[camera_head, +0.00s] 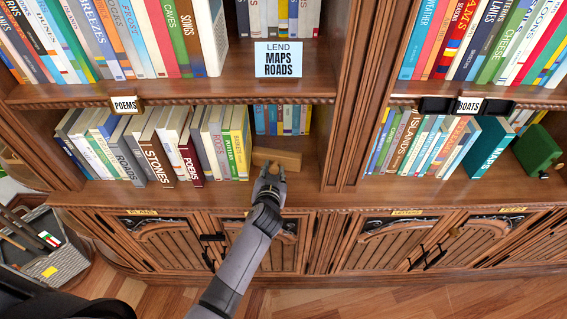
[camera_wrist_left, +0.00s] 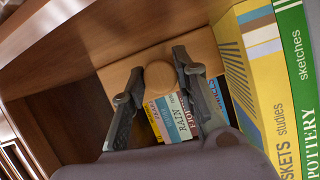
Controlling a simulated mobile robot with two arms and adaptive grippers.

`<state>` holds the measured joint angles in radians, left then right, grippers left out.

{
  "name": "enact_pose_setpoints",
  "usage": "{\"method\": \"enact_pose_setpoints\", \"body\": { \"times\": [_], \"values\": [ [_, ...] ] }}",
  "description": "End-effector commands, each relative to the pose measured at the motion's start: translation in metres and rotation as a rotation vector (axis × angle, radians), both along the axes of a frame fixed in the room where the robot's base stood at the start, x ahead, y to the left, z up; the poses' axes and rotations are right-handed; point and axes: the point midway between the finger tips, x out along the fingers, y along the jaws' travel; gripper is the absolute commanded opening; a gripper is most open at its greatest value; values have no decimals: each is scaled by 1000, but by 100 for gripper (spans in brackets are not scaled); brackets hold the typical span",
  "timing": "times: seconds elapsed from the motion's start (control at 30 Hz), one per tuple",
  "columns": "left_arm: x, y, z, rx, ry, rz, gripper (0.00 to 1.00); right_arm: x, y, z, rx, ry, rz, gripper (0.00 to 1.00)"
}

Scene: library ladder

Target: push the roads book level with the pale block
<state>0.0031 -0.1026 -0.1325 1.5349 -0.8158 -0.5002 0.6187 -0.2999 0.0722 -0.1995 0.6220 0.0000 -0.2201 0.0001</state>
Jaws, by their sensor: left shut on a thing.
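The pale wooden block (camera_head: 277,158) lies on the lower left shelf, just right of the row of books, in front of smaller books further back. In the left wrist view, the block (camera_wrist_left: 118,76) has a round wooden knob (camera_wrist_left: 160,76). My left gripper (camera_head: 268,172) is at the knob, and its two fingers (camera_wrist_left: 155,90) are shut on it. A grey book lettered ROADS (camera_head: 126,158) stands leaning in the left part of the same row, beside the dark STONES book (camera_head: 154,158). My right gripper is in neither view.
A yellow book (camera_head: 238,145) stands left of the block, close to my left gripper. A sign reading LEND MAPS ROADS (camera_head: 278,60) hangs above. A wooden upright (camera_head: 350,140) bounds the bay on the right. The shelf right of the block is clear.

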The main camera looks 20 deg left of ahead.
Motion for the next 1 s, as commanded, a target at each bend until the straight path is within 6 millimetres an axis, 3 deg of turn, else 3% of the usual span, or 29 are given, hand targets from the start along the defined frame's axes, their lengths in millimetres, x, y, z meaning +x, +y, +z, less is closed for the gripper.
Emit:
{"method": "enact_pose_setpoints", "body": {
  "times": [0.33,0.8,1.0],
  "values": [
    [0,0,1,0,-1,0,0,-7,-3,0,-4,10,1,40],
    [1,0,3,0,-3,0,0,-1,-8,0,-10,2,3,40],
    [1,0,17,1,-6,0,0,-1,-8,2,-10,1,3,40]
  ]
}}
